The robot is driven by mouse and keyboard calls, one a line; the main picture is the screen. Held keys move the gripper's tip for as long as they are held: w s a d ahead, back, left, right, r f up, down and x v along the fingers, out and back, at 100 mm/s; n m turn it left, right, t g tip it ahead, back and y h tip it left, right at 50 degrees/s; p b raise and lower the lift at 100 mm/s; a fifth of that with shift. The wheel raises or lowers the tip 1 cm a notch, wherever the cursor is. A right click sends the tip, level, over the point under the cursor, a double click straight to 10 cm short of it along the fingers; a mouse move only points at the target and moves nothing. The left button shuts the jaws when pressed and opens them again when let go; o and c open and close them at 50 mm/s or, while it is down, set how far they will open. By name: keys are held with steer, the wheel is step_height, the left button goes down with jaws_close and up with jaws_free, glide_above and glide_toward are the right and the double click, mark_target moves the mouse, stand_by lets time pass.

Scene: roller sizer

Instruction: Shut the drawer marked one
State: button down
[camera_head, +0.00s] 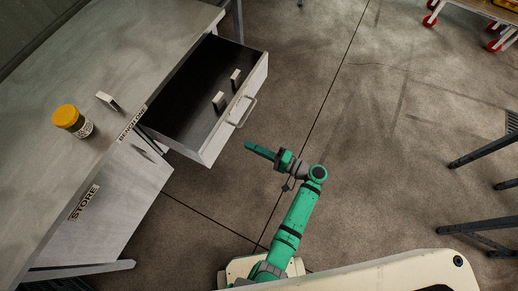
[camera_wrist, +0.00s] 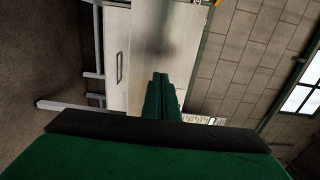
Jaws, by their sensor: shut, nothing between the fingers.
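A grey drawer (camera_head: 256,84) stands pulled out of the bench in the head view, with a bar handle (camera_head: 242,111) on its front. Its dark inside holds two small pale blocks (camera_head: 218,101). I cannot read a "one" mark on its front. My gripper (camera_head: 249,146) is shut and empty, in front of and below the handle side in the picture, apart from the drawer. In the wrist view the closed fingers (camera_wrist: 160,82) point at pale furniture, and a pale front with a bar handle (camera_wrist: 119,67) shows left of them; I cannot tell their distance.
The bench top (camera_head: 100,60) carries a yellow-lidded jar (camera_head: 72,119) and a small pale block (camera_head: 107,99). A lower front marked STORE (camera_head: 84,203) is below it. Floor right of the drawer is clear. A red-wheeled cart (camera_head: 480,14) and dark legs (camera_head: 485,150) stand at the right.

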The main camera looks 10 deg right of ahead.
mark_target(224, 134)
steer(key=x, duration=0.8)
steer(key=shift+w+a, duration=0.25)
steer(key=shift+a, duration=0.05)
steer(key=shift+w, duration=0.1)
